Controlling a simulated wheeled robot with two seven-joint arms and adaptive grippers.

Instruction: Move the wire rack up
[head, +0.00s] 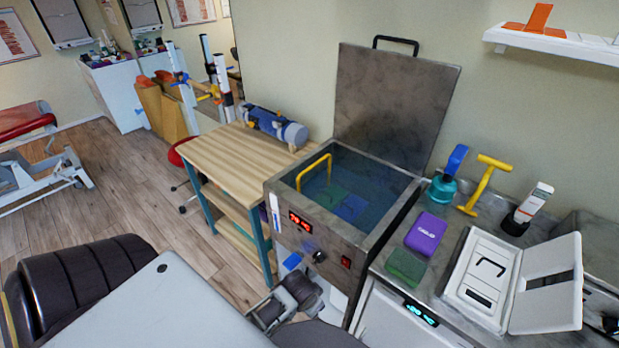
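A steel water tank (348,240) stands right of centre with its lid (393,105) open and upright behind it. A yellow handle (314,171) rises out of the water at the tank's left side. The wire rack itself is hard to make out; the handle seems to belong to it. A green pad (333,196) and a blue pad (351,208) lie under the water. Dark jointed parts, likely of my own arm, show in front of the tank at the bottom. I see no gripper fingers there, and nothing touches the handle.
The tank front has a red display (300,222). On the counter to its right are a purple box (426,232), a green pad (406,265), a teal bottle (447,180), a yellow tool (483,186) and an open white case (545,300). A wooden table (235,155) stands left.

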